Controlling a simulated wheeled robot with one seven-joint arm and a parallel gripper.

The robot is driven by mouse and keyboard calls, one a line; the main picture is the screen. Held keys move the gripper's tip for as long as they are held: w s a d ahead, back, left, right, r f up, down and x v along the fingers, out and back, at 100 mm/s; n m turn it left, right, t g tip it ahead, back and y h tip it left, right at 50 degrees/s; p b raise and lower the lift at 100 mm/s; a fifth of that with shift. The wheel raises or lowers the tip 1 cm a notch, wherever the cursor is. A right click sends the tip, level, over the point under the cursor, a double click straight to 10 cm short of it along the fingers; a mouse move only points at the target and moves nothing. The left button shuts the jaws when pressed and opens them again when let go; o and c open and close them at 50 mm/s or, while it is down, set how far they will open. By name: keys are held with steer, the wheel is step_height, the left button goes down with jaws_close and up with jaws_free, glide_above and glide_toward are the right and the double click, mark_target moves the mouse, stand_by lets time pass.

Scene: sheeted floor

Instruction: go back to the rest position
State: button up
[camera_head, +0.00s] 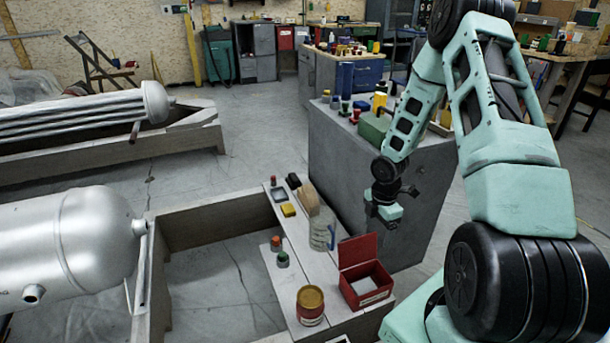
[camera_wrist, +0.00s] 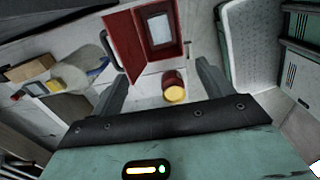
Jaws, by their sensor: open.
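My gripper (camera_head: 384,214) hangs at the end of my green and black arm, in front of the grey cabinet and above and to the right of the plank bench. In the wrist view my gripper (camera_wrist: 168,92) shows two dark fingers spread apart, with nothing held between them. Beyond the fingers, the yellow-topped can (camera_wrist: 174,90) and the open red box (camera_wrist: 152,42) show on the bench, apart from the fingers.
The plank bench (camera_head: 308,262) holds the red box (camera_head: 364,272), a can (camera_head: 310,304), a clear jug (camera_head: 322,232) and several small items. The grey cabinet (camera_head: 345,180) stands behind my gripper with items on top. A silver tank (camera_head: 75,245) lies left. Open floor (camera_head: 240,130) lies behind.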

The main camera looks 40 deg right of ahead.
steer(key=shift+a, duration=0.1)
steer(key=w+a+r+m, duration=0.1)
steer(key=a+r+m, duration=0.1)
steer(key=a+r, duration=0.8)
steer(key=w+a+r+m, duration=0.15)
steer(key=a+r, duration=0.45)
steer(key=a, duration=0.7)
steer(key=s+a+r+m, duration=0.2)
steer(key=s+a+r, duration=0.3)
steer(key=s+a, duration=0.4)
steer(key=s+a+r+m, duration=0.2)
steer(key=s+a+r, duration=0.2)
steer(key=s+a, duration=0.5)
step_height(320, 180, up, 16)
steer(key=s+p, duration=0.1)
steer(key=p, duration=1.4)
steer(key=shift+s+d+y+p, duration=0.2)
steer(key=shift+s+y+p, duration=0.05)
steer(key=shift+y+p, duration=0.05)
